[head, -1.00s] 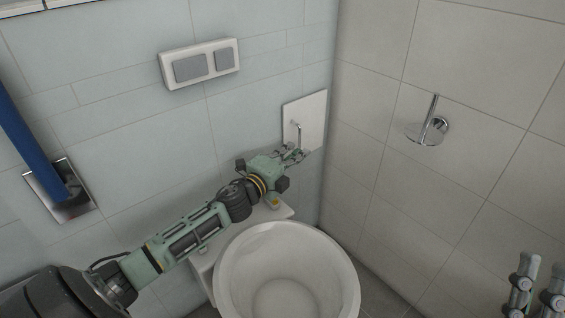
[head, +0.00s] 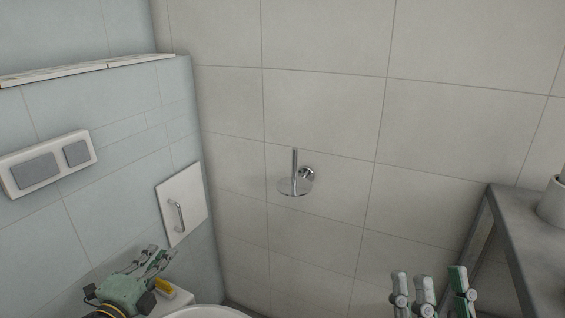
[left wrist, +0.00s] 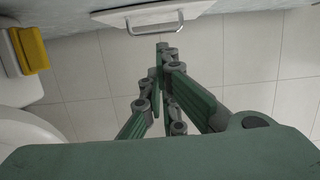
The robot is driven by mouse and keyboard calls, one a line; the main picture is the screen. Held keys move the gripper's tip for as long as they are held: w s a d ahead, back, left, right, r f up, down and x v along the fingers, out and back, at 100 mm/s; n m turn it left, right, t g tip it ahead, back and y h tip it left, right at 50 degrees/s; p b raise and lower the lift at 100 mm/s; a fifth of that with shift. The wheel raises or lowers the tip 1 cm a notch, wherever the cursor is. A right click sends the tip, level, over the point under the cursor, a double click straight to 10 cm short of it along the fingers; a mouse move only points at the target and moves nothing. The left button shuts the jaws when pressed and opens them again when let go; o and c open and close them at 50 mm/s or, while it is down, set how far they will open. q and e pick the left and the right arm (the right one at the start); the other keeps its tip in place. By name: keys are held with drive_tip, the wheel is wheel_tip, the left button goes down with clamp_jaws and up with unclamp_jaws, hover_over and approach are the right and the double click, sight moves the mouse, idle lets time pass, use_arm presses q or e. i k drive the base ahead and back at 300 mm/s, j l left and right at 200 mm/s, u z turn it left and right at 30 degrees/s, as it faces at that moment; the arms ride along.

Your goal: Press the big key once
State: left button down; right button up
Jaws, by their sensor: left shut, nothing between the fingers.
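The white flush plate (head: 14,191) is on the pale blue tiled wall at the left of the head view. Its big grey key (head: 36,170) is on the left and the small grey key (head: 77,153) on the right; both look flat. My left gripper (head: 163,257) is at the lower left, below and to the right of the plate and apart from it. Its fingers are closed together and empty, also in the left wrist view (left wrist: 163,50). My right gripper (head: 436,275) is at the bottom right, its fingers spread and empty.
A white panel (head: 194,210) with a metal handle (head: 178,214) is just beyond my left fingers. The white toilet (head: 205,312) is below, with a yellow item (head: 165,287) beside it. A chrome holder (head: 296,185) is on the grey wall. A dark shelf (head: 520,215) stands right.

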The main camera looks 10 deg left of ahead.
sight(29, 173)
drive_tip(key=k+j, duration=0.1)
drive_tip(key=k, duration=0.9)
